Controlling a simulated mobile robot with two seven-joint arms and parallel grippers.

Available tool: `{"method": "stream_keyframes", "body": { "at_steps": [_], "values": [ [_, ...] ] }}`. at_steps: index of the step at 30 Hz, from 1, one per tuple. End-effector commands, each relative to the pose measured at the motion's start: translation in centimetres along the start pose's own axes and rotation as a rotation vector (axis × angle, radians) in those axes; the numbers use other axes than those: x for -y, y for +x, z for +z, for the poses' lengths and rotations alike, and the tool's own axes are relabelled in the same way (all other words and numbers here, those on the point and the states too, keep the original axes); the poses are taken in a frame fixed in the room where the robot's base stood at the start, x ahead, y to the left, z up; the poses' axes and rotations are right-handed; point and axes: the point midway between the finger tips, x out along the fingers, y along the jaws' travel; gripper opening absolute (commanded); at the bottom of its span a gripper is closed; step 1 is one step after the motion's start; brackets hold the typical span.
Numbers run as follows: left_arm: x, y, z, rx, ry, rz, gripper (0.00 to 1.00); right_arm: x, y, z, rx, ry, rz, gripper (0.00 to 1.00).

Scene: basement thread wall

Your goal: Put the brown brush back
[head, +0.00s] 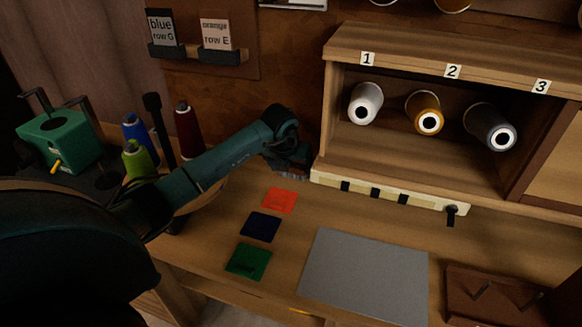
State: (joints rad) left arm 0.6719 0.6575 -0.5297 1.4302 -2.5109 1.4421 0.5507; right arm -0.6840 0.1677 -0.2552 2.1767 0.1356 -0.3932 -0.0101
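My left arm reaches in from the left, and its gripper (291,166) points down over the desk, just left of the shelf's lower front corner. Its fingers are dark and small, so I cannot tell whether they are open or shut, or whether they hold anything. I cannot make out a brown brush for certain. A pale strip (355,190) with several dark slots or clips runs along the shelf's front edge. A small dark item (452,213) hangs at the strip's right end. My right gripper is not in view.
The shelf (440,165) holds white (365,103), orange (426,110) and grey (487,126) spools. Red (279,200), navy (260,226) and green (248,261) squares and a grey mat (363,277) lie on the desk. A brown holder (495,296) stands right; a green device (60,139) and cones stand left.

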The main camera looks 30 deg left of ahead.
Motion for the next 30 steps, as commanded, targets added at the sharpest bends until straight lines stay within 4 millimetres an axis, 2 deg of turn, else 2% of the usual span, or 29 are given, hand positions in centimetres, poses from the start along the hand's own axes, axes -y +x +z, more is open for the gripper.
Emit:
{"method": "stream_keyframes", "body": {
  "at_steps": [3, 10, 14, 24, 30],
  "values": [
    [0.0, 0.0, 0.0, 0.0, 0.0, 0.0, 0.89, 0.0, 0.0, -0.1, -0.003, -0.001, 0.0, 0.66],
    [0.0, -0.1, 0.1, 0.0, 0.0, 0.0, 0.89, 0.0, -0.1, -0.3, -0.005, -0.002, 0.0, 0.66],
    [0.0, -1.1, 0.2, 0.002, 0.001, 0.0, 0.89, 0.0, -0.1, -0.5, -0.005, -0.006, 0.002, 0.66],
    [-0.1, -8.0, 0.2, 0.004, 0.002, 0.002, 0.89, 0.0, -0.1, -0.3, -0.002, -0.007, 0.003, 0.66],
    [0.0, -11.1, 0.2, 0.003, 0.001, 0.0, 0.89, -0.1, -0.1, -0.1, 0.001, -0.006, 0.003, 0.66]
  ]
}}
